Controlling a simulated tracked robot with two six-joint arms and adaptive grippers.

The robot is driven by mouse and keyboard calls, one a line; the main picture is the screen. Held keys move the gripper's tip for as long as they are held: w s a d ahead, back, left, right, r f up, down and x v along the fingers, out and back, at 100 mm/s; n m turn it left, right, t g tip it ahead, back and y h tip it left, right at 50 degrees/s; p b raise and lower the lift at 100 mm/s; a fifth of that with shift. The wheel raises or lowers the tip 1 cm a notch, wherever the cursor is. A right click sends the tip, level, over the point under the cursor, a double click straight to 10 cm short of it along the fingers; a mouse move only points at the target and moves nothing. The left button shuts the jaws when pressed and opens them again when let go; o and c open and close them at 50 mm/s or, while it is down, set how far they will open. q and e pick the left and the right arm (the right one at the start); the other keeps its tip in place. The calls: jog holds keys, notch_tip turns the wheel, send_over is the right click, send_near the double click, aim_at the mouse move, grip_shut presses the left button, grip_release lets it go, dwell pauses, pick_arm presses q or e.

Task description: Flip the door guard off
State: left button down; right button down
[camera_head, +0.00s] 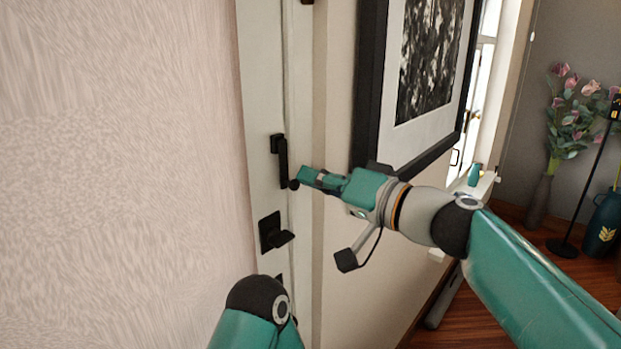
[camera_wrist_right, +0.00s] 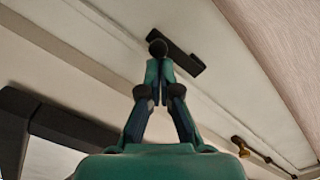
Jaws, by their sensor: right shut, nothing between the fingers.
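The black door guard (camera_head: 282,162) is mounted on the white door frame, with a bar and a round knob at its lower end. In the right wrist view the guard (camera_wrist_right: 183,60) lies ahead of the fingertips, with its round knob close to them. My right gripper (camera_head: 304,175) is shut and empty, just right of the knob. In the right wrist view its fingers (camera_wrist_right: 159,72) are together, right at the knob; I cannot tell whether they touch it. My left gripper is out of view; only part of my left arm shows at the bottom.
A black door handle (camera_head: 273,233) sits below the guard. A black-framed picture (camera_head: 366,80) hangs on the wall to the right. Pink flowers in a vase (camera_head: 538,200) and a wooden floor (camera_head: 470,315) are farther right. A textured pale wall is on the left.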

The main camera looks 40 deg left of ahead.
jog(key=shift+d, duration=0.1)
jog(key=d, duration=1.1)
jog(key=shift+s+d, duration=0.35)
jog(key=shift+d, duration=0.05)
